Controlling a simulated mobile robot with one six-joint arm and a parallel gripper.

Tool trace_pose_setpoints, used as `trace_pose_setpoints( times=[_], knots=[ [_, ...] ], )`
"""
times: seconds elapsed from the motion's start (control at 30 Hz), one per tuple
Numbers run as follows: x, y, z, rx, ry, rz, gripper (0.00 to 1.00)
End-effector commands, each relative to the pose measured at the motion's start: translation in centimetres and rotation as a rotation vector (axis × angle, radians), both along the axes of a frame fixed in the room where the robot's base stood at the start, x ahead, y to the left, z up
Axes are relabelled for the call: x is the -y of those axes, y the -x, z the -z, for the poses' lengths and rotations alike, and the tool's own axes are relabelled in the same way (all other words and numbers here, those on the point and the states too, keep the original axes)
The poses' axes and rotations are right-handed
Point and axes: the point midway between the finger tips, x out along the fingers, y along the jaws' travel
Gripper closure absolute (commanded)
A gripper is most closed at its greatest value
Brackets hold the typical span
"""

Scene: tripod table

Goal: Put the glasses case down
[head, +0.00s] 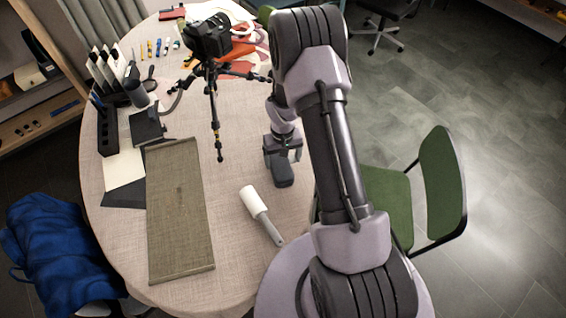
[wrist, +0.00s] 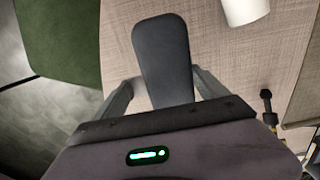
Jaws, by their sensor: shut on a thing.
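The glasses case (head: 284,174) is dark grey, long and rounded at its end. In the wrist view the case (wrist: 163,55) sticks out forward from between the two fingers. My gripper (head: 281,150) is shut on it; its fingers also show in the wrist view (wrist: 163,85), one on each side of the case. The case is over the right part of the round table (head: 225,215), close to the cloth-covered top. I cannot tell whether it touches the table. Its rear end is hidden by my gripper.
A white-headed roller or brush with a grey handle (head: 254,203) lies just front-left of the case. A green-brown mat (head: 180,215) lies further left. A camera on a tripod (head: 209,40) stands behind. A green chair (head: 440,185) is at the right. Bare table surrounds the case.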

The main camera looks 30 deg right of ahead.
Motion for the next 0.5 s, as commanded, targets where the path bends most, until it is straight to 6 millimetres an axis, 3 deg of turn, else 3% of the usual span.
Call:
trace_pose_setpoints(
  times=[0.03, 0.1, 0.13, 0.17, 0.4, 0.43, 0.5],
  knots=[
    [0.0, 0.03, 1.35, -0.001, 0.0, 0.0, 0.67],
    [0.0, 0.04, 2.12, 0.0, 0.0, 0.0, 0.67],
    [0.01, 0.01, 2.07, 0.001, 0.0, 0.0, 0.67],
    [0.02, 0.0, 1.95, 0.001, 0.0, 0.0, 0.74],
    [0.01, 0.03, 2.29, 0.001, 0.0, 0.0, 0.75],
    [0.02, 0.06, 2.24, 0.001, 0.0, 0.0, 0.13],
    [0.02, 0.06, 2.16, 0.001, 0.0, 0.0, 0.0]
  ],
)
